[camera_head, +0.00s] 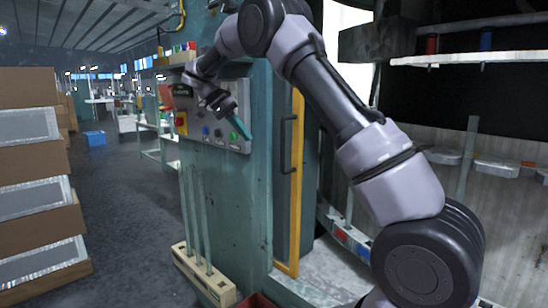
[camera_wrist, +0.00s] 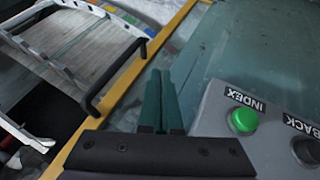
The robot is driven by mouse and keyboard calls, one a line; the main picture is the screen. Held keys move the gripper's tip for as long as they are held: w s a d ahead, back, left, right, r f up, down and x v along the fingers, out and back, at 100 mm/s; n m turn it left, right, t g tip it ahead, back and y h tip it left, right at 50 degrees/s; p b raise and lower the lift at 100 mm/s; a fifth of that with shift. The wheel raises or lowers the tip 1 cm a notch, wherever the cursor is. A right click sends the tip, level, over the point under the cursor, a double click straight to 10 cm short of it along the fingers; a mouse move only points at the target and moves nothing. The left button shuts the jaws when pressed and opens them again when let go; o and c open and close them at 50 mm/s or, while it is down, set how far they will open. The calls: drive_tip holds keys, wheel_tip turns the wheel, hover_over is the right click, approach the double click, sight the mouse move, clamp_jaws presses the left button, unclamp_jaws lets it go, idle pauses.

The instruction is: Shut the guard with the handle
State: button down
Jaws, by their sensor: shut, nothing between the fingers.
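The guard's yellow frame (camera_head: 297,185) stands upright at the edge of the green machine cabinet, and it runs diagonally across the wrist view (camera_wrist: 75,151). The handle is a dark upright bar (camera_head: 284,160) on the guard; in the wrist view the handle (camera_wrist: 91,88) lies left of my fingers. My gripper (camera_head: 240,128) is in front of the control panel, left of the handle and apart from it. Its teal fingers (camera_wrist: 159,80) are together and empty. My arm crosses in front of the upper part of the guard and the machine's open interior.
The control panel (camera_head: 213,143) has several buttons; its green INDEX button (camera_wrist: 243,120) is close right of my fingers. Stacked boxes (camera_head: 35,190) line the left, with open floor between.

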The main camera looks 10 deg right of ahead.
drive_tip(key=s+d+f, duration=0.3)
drive_tip(key=d+f, duration=0.4)
drive_tip(key=d, duration=0.1)
drive_tip(key=shift+s+d+f, duration=0.2)
drive_tip(key=shift+s+d, duration=0.05)
